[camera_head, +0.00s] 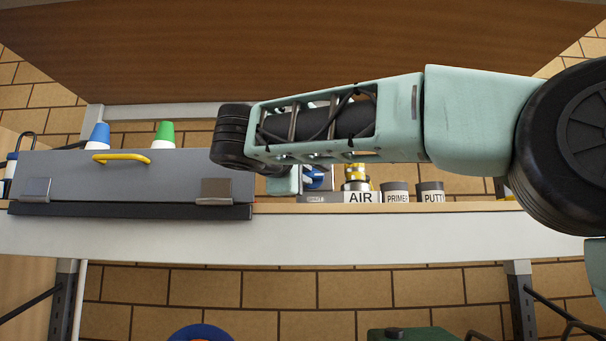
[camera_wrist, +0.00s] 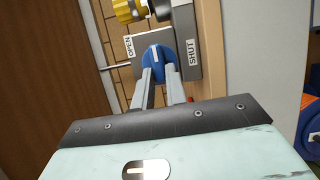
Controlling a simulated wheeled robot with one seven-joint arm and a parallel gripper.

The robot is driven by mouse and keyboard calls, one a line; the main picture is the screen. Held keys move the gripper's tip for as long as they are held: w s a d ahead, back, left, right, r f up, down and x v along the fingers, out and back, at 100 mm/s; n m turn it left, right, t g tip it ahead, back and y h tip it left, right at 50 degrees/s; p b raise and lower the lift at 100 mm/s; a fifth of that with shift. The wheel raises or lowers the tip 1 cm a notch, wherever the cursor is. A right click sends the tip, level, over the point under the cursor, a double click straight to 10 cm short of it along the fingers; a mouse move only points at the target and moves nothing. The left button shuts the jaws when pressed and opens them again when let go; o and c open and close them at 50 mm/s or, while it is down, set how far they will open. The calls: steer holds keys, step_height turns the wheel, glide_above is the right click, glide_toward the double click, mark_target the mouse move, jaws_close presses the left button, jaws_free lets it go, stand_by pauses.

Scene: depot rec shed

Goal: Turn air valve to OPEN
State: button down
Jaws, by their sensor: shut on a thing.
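The air valve's round blue knob (camera_wrist: 158,54) sits on a grey block in the wrist view, between an OPEN label (camera_wrist: 129,46) on the left and a SHUT label (camera_wrist: 193,52) on the right. A short white mark on the knob points roughly up the picture, between the labels. My gripper (camera_wrist: 160,75) is shut on the knob, one grey finger on each side. In the head view the blue knob (camera_head: 314,178) shows only partly behind my arm, beside the AIR label (camera_head: 360,197).
A yellow fitting (camera_head: 355,172) stands just above the AIR label. The PRIMER can (camera_head: 396,192) and PUTTY can (camera_head: 430,192) stand to the right. A grey case (camera_head: 130,175) with a yellow handle fills the shelf's left. A wooden panel hangs above.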

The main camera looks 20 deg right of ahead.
steer(key=c, duration=1.4)
jaws_free()
steer(key=shift+c, duration=0.2)
steer(key=b+v, duration=0.4)
steer(key=v, duration=1.3)
steer(key=shift+a, duration=0.25)
steer(key=shift+s+f, duration=0.1)
